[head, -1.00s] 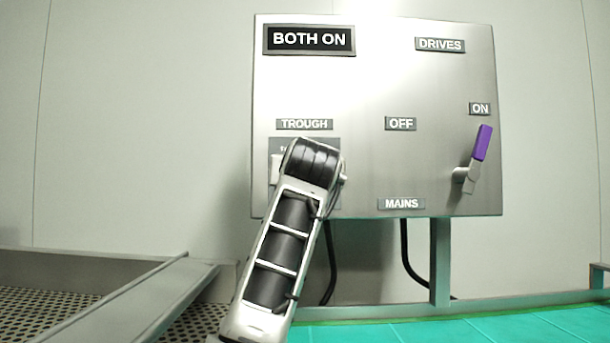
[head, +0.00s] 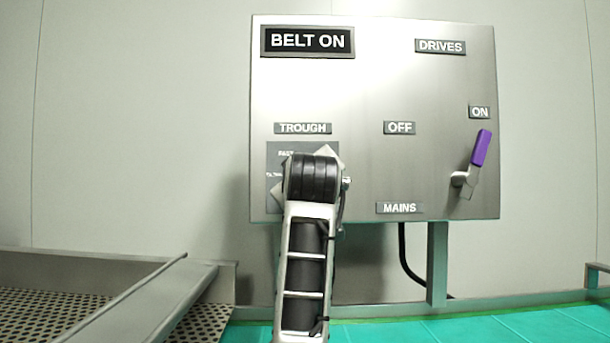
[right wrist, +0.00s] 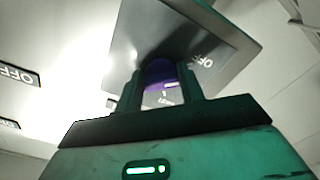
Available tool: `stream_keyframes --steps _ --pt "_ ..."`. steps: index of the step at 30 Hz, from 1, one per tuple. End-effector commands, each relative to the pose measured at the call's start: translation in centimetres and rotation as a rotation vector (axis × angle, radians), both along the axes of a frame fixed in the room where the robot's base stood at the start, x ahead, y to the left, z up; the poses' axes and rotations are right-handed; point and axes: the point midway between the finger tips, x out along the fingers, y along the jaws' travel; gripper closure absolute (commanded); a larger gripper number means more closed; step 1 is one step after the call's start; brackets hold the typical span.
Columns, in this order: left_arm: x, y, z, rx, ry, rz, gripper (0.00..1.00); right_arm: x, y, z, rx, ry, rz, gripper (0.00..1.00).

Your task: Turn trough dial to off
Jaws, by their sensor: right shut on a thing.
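The trough dial is a purple knob (right wrist: 158,70) on a dark square plate in the right wrist view. My right gripper (right wrist: 161,78) is shut on the knob, with one finger on each side. In the head view my right arm covers the knob and the gripper. Part of the grey dial plate (head: 273,160) shows there, under the TROUGH label (head: 302,128). An OFF mark (right wrist: 205,62) is on the dial plate in the right wrist view. The display (head: 307,41) reads BELT ON. My left gripper is in neither view.
The steel panel (head: 370,90) also bears DRIVES, OFF and MAINS labels. A purple-handled lever (head: 481,149) at its right points up toward the ON label (head: 480,112). A perforated metal trough (head: 30,312) is at lower left, and a green surface (head: 460,330) at lower right.

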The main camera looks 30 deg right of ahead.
Motion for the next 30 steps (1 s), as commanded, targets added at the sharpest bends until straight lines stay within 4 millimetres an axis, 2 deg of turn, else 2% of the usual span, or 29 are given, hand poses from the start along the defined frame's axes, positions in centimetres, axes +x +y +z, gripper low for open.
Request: stream_keyframes --steps 9,23,24,25,26,30 --pt "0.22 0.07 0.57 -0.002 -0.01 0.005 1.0 -0.03 -0.03 0.03 -0.079 0.05 0.0 0.85" --pt "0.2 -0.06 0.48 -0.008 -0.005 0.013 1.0 -0.02 -0.03 -0.01 -0.092 0.057 -0.001 0.85" --pt "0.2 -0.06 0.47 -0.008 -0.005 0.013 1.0 -0.02 -0.03 -0.01 -0.092 0.057 -0.001 0.53" --pt "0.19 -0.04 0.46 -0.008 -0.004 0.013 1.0 -0.02 -0.03 -0.01 -0.091 0.057 -0.001 0.45" --pt "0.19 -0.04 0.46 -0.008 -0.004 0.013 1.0 -0.02 -0.03 -0.01 -0.091 0.057 -0.001 0.4" --pt "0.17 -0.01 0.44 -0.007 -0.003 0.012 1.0 -0.02 -0.03 0.0 -0.09 0.056 -0.001 0.4"
